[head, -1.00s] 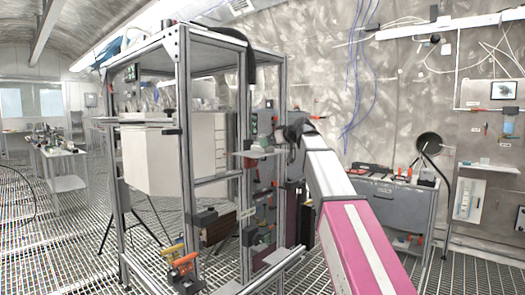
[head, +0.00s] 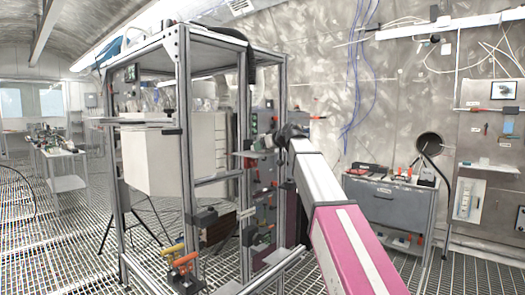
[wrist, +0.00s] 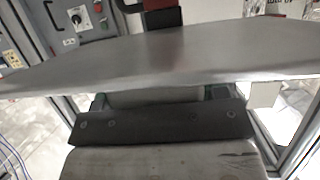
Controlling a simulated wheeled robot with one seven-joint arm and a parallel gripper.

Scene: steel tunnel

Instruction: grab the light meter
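In the wrist view, a broad grey plate (wrist: 160,58) crosses the picture and hides my fingertips. Behind its upper edge stands a black and red object (wrist: 160,14), cut off by the top of the picture. It may be the light meter, but I cannot tell for sure. In the head view, my gripper (head: 285,135) is small and dark, at the right side of a metal frame, close to a small shelf (head: 254,153). Whether the fingers are apart or closed is not clear.
The aluminium frame (head: 187,130) with a white box (head: 152,160) stands left of my arm. A grey cabinet (head: 390,205) with tools on top stands at the right wall. A panel with a knob (wrist: 78,17) shows in the wrist view. Grating floor is open at far left.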

